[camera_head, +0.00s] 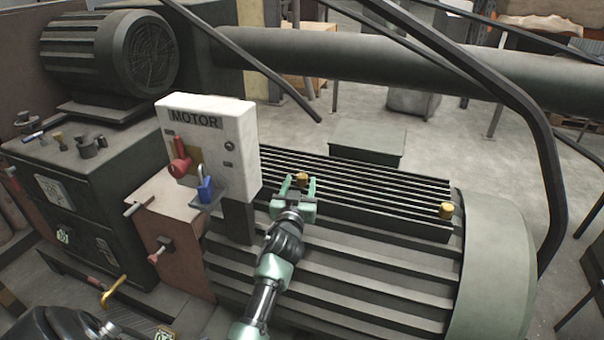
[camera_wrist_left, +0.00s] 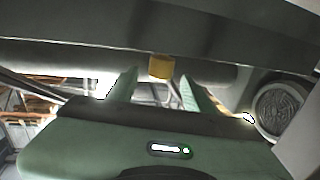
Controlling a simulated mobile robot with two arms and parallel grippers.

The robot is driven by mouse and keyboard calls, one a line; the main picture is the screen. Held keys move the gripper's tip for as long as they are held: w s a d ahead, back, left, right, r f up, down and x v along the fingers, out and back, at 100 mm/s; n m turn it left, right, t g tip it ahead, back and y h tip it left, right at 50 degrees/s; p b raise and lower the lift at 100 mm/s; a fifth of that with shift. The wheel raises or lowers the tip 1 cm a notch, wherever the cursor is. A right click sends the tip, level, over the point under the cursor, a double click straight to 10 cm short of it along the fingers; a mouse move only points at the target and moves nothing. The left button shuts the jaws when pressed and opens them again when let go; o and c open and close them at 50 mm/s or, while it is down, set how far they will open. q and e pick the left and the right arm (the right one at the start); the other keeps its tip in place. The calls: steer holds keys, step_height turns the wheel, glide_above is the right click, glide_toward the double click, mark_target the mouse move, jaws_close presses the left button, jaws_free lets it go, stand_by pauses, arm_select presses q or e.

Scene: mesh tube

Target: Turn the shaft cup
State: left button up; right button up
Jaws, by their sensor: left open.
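Two small brass cups stand on the ribbed motor housing (camera_head: 330,268). One brass cup (camera_head: 302,178) is near the far rib edge, and the other brass cup (camera_head: 446,210) is at the right end by the rounded end cover. No label shows which is the shaft cup. My left gripper (camera_head: 298,187) is open, with its fingers on either side of the nearer-left cup. In the left wrist view that cup (camera_wrist_left: 161,66) shows between the two green fingers, with gaps at both sides. Contact is not visible. My right gripper is not in view.
A dark rail (camera_head: 500,90) arches over the right side, and a thick pipe (camera_head: 370,60) runs behind. A finned motor (camera_head: 110,55) sits back left.

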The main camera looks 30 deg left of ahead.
mark_target(301, 175)
arm_select(q)
steer(key=shift+x, duration=1.9)
jaws_close()
steer(key=m+h+p, duration=0.1)
steer(key=h+p, duration=0.1)
steer(key=m+t+h+p, duration=0.1)
steer(key=p, duration=0.2)
steer(key=shift+a+r+m+h, duration=0.1)
steer(key=shift+r+m+h, duration=0.2)
steer(key=shift+r+h, duration=0.1)
steer(key=shift+f+m+h+p, duration=0.1)
steer(key=shift+m+h+p, duration=0.3)
steer(key=shift+h+p, duration=0.15)
steer(key=shift+f+m+t+h, duration=0.3)
steer(key=shift+m+h, duration=0.4)
steer(key=shift+h, duration=0.45)
